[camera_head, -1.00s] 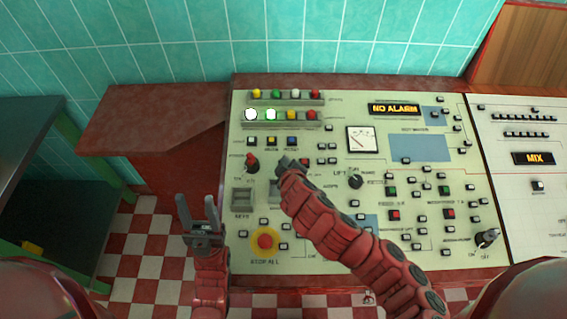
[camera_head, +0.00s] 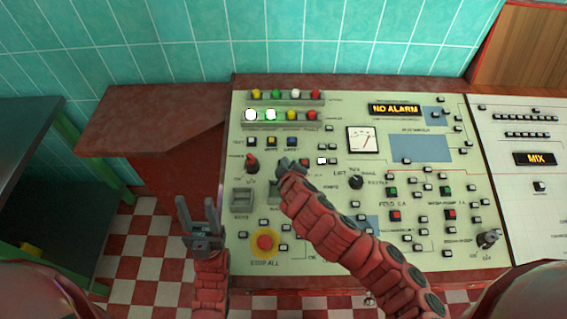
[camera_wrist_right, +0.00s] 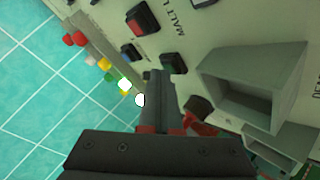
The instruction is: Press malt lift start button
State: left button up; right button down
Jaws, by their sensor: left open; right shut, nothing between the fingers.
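My right gripper (camera_head: 288,166) is shut and empty, its tips down at the panel's upper left. In the right wrist view its closed fingers (camera_wrist_right: 160,92) reach a dark greenish button (camera_wrist_right: 173,62), at or very near it; contact cannot be told. In the head view the gripper hides this button. A red button (camera_wrist_right: 141,18) sits beside it, next to lettering that reads "MALT L", partly cut off; it also shows in the head view (camera_head: 304,162). My left gripper (camera_head: 200,212) is open and empty, left of the panel's front edge.
The cream control panel (camera_head: 350,220) carries a red stop knob (camera_head: 265,242), a red switch (camera_head: 252,162), a gauge (camera_head: 362,139) and a "NO ALARM" display (camera_head: 395,109). A dark table (camera_head: 25,135) stands left.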

jog(key=shift+r, duration=0.15)
jog(key=shift+s+r+p, duration=0.15)
jog(key=shift+r+p, duration=0.3)
jog(key=shift+r, duration=0.2)
jog(key=shift+r, duration=0.1)
jog(key=r+p, duration=0.1)
jog(key=r, duration=0.1)
jog(key=s+r+p, duration=0.1)
jog(key=r+p, duration=0.1)
jog(key=shift+r, duration=0.35)
dwell(0.7)
